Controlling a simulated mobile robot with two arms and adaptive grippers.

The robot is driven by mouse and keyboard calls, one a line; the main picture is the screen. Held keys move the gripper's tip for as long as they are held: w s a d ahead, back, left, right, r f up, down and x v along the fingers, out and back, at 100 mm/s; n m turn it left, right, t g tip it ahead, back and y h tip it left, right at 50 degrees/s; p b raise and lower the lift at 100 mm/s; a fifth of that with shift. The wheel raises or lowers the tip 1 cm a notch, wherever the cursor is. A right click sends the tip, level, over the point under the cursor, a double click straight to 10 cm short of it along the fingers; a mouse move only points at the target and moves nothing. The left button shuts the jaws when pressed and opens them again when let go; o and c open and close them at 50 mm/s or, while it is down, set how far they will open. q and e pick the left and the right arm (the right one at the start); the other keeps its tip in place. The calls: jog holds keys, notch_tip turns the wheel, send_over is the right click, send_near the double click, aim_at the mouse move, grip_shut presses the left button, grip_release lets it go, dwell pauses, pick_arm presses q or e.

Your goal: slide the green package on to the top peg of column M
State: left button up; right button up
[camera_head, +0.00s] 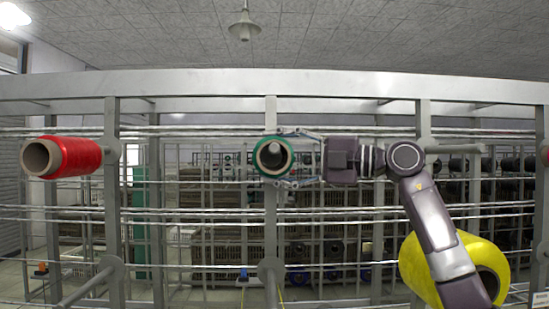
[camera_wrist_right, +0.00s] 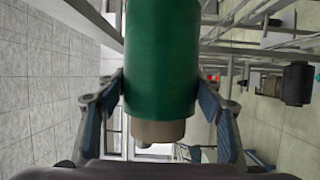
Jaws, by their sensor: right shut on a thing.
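The green package (camera_head: 259,160) is a tube with a tan core, its open end facing me in the head view. It is at the top of the middle column (camera_head: 270,220). A light grey peg (camera_head: 276,153) shows inside its bore, and a pale tip just shows past the core in the right wrist view. My right gripper (camera_head: 285,158) reaches in from the right and is shut on the package. In the right wrist view its fingers press both sides of the green package (camera_wrist_right: 160,65). No column label is readable. My left gripper is not in view.
A red package (camera_head: 75,156) sits on the left column's top peg. The right column's top peg (camera_head: 458,149) is bare. A yellow package (camera_head: 482,262) is at lower right, partly behind my right arm. Lower pegs (camera_head: 85,286) jut out, and horizontal rails cross behind.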

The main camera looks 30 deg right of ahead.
jog(key=o, duration=1.4)
jog(key=shift+s, duration=0.1)
jog(key=shift+d, duration=0.1)
